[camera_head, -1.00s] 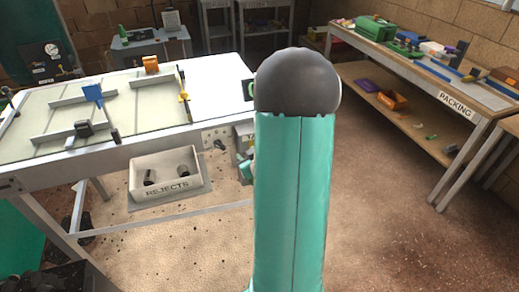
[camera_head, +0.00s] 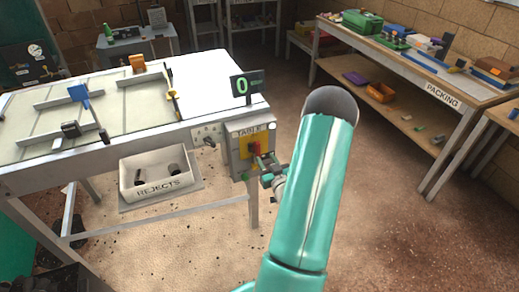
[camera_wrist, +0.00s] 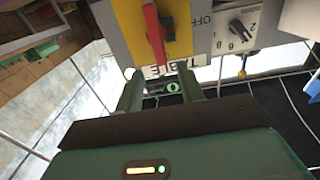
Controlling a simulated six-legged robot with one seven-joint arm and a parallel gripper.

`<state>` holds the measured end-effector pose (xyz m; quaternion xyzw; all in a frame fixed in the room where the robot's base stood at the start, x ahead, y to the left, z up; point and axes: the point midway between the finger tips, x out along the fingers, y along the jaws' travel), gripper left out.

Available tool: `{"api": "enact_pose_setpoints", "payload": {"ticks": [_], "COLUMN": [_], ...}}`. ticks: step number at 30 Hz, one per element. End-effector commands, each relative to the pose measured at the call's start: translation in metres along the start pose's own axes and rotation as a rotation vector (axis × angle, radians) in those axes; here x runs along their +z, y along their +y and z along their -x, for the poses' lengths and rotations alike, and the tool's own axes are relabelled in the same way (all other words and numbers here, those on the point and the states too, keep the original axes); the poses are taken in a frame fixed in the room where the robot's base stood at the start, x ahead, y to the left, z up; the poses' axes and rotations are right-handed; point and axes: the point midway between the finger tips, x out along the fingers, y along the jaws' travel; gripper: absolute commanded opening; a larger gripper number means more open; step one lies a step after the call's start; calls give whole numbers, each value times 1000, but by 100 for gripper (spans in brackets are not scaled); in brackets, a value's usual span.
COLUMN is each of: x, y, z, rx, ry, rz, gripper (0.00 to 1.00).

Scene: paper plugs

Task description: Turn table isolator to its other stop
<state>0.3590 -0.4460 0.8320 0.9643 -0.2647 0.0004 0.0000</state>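The table isolator is a red handle (camera_head: 255,149) on a yellow plate (camera_head: 244,152), set on a grey box labelled TABLE (camera_head: 238,168) at the table's front right corner. In the wrist view the red handle (camera_wrist: 154,32) stands on the yellow plate (camera_wrist: 179,28), turned nearly along the picture's height. OFF is printed beside the plate, rotated. My gripper (camera_wrist: 161,82) is open, its two green fingers apart with the handle just beyond the tips. The gap between them looks empty. In the head view my gripper (camera_head: 266,164) is in front of the box, partly hidden.
A numbered dial (camera_wrist: 238,27) sits beside the isolator. A display reading 0 (camera_head: 242,86) stands above the box. A REJECTS bin (camera_head: 157,181) is left of it under the table (camera_head: 210,73). A PACKING bench (camera_head: 443,96) is at the right, with open floor between.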

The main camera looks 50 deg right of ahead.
Motion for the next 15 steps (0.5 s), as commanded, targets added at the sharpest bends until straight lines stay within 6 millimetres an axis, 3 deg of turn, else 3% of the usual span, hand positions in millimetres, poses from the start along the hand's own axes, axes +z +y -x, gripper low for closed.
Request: {"api": "enact_pose_setpoints", "payload": {"ticks": [7,15], "x": [0,0], "y": [-1,0], "z": [-48,-70], "rx": [-1,0], "ry": [1,0], "rz": [0,0], "gripper": [38,38]}}
